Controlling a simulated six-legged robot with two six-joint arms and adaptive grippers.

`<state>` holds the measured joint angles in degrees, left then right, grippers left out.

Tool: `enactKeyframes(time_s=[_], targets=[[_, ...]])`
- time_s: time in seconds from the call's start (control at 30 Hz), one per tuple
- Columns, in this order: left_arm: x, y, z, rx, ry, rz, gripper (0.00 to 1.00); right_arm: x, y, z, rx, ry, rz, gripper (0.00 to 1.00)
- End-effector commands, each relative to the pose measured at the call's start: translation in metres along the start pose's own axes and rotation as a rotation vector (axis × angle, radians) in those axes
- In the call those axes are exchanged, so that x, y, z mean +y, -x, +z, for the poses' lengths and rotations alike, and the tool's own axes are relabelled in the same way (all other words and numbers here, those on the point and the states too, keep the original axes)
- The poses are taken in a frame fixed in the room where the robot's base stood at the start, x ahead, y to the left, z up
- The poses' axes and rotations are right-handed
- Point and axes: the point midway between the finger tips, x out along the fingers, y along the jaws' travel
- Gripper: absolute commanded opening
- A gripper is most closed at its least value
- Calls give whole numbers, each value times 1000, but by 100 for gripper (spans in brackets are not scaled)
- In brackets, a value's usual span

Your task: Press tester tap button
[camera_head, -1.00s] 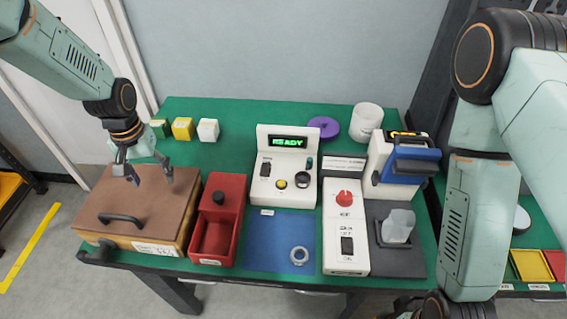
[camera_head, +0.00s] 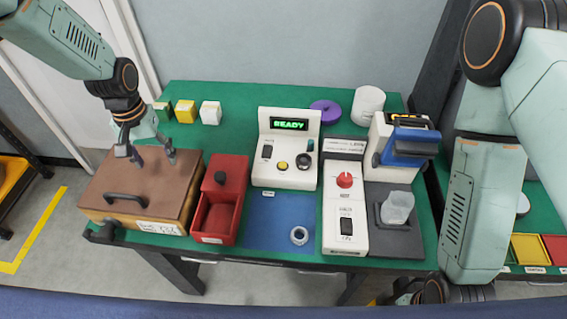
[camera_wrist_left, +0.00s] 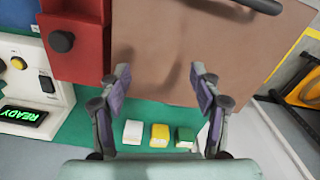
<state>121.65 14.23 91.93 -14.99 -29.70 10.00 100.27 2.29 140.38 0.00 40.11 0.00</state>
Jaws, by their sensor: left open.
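The white tester (camera_head: 287,150) stands at the back middle of the green table. Its screen (camera_head: 289,124) reads READY in green. A yellow button (camera_head: 283,165) sits on its front panel beside a dark knob (camera_head: 303,161). In the left wrist view the yellow button (camera_wrist_left: 18,63) is at the left edge, above the lit screen. My left gripper (camera_head: 145,157) is open and empty, above the brown lid of a box and well left of the tester. Its two fingers (camera_wrist_left: 160,82) stand wide apart in the left wrist view. My right arm comes down at the right; its gripper is not clearly visible.
The brown-lidded box (camera_head: 160,180) and a red bin (camera_head: 220,205) lie between the left gripper and the tester. A white unit with a red knob (camera_head: 344,180) stands right of it.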

Motion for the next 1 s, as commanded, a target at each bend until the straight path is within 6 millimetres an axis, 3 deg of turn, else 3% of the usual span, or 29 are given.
enactKeyframes(time_s=[0.7,1.0], targets=[[0,0,0,0,0,0,1,0,0,0,0,0,0,40],[0,0,0,0,0,0,0,0,0,0,0,0,0,40]])
